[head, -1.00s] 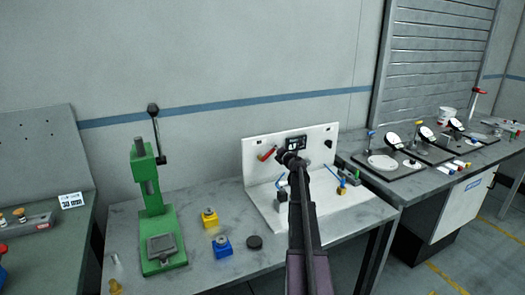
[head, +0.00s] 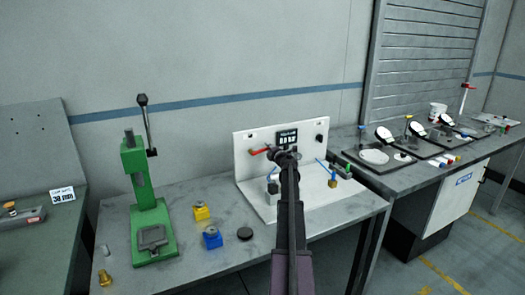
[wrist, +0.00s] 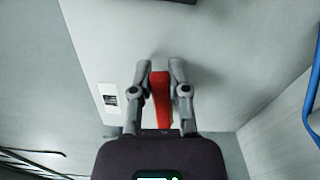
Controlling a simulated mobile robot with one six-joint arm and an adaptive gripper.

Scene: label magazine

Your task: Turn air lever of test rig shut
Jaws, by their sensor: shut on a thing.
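The test rig is a white L-shaped panel and base (head: 310,205) on the grey bench. Its red air lever (head: 259,151) shows at the left of the upright panel in the head view, lying nearly level. In the wrist view the red lever (wrist: 161,98) stands between the two fingers of my gripper (wrist: 160,70), which is shut on it. In the head view my arm hides the gripper's fingers and the lever's right end.
A dark display (head: 287,138) sits on the panel above my arm. A green press (head: 146,200) stands left, with yellow (head: 201,211) and blue (head: 212,238) blocks between.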

